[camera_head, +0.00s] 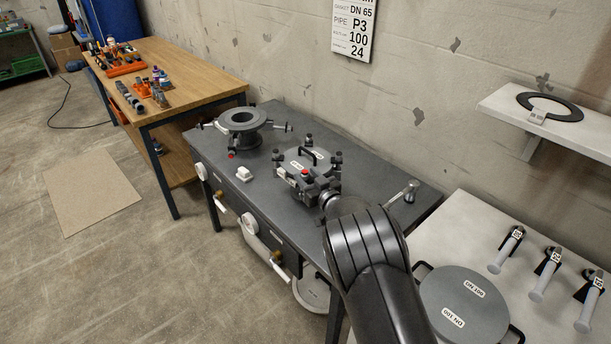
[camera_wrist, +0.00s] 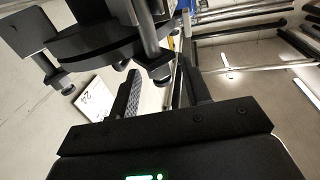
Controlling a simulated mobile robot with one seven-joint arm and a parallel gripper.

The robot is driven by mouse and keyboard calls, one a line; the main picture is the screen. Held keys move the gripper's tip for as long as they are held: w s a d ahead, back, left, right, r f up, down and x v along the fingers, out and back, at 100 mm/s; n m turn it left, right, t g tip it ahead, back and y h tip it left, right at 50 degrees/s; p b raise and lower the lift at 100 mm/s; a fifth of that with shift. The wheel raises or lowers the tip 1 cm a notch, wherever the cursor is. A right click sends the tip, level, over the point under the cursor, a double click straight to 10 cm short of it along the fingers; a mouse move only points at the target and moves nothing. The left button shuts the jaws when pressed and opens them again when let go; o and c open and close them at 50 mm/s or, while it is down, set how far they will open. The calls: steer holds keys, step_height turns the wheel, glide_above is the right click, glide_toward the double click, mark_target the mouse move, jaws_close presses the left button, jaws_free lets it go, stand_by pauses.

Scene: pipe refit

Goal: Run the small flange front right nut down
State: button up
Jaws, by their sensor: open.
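In the head view, the covered flange (camera_head: 308,160) stands on the dark bench with a grey lid, a black handle and several upright bolts around its rim. My gripper is by its front right side in the head view, largely hidden by my wrist. In the wrist view my gripper (camera_wrist: 160,72) is open, with one dark finger on each side. A bolt with a nut (camera_wrist: 160,73) hangs from the dark flange disc (camera_wrist: 95,45) and appears between or just beyond the fingertips. I cannot tell whether the fingers touch it.
An open flange (camera_head: 242,118) on a pipe stub stands left on the bench (camera_head: 270,205). A small white block (camera_head: 244,174) lies near it. A T-handled tool (camera_head: 404,192) is at the right. A white table (camera_head: 440,235) holds a round lid (camera_head: 464,305) and several clamps.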

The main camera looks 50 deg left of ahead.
steer(key=shift+a, duration=0.7)
jaws_close()
